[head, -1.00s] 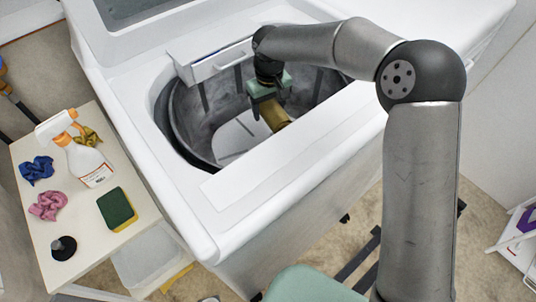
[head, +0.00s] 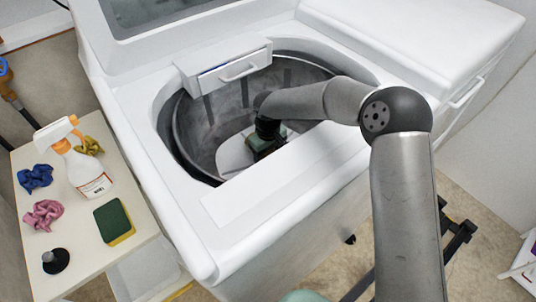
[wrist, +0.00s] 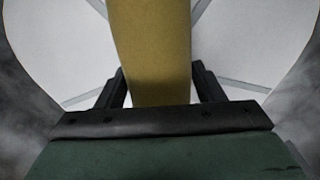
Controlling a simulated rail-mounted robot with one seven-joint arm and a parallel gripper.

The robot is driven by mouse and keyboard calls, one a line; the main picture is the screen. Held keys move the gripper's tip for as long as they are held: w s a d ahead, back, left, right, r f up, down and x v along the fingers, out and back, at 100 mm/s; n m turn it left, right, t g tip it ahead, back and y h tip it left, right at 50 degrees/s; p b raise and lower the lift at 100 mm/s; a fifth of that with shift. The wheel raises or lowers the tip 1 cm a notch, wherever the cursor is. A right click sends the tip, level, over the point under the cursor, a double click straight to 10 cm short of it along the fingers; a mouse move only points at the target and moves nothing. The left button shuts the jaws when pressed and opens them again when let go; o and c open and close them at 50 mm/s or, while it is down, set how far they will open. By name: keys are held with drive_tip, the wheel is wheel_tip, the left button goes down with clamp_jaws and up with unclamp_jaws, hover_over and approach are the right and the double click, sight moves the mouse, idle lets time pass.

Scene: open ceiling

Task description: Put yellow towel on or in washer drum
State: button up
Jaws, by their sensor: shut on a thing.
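My gripper (wrist: 160,86) is shut on the yellow towel (wrist: 150,45), which looks like a smooth rolled length held between the two fingers. In the head view my gripper (head: 266,142) is low inside the washer drum (head: 188,128), near its pale base plate (head: 232,154). The towel is hidden there behind the washer's front edge and my arm. In the wrist view the drum floor (wrist: 235,45) lies beyond the towel, pale with dividing ridges. I cannot tell whether the towel touches it.
The washer's white front rim (head: 285,175) and drawer-like dispenser (head: 232,72) border the opening. The lid (head: 150,15) stands raised. A side table at left holds a spray bottle (head: 85,170), several crumpled cloths, a sponge (head: 114,222) and a black plunger-like object (head: 56,260).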

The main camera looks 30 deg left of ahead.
drive_tip(key=o, duration=1.3)
drive_tip(key=shift+c, duration=0.2)
wheel_tip(320, 180, up, 12)
drive_tip(key=shift+r+p, duration=0.1)
drive_tip(key=shift+p, duration=0.4)
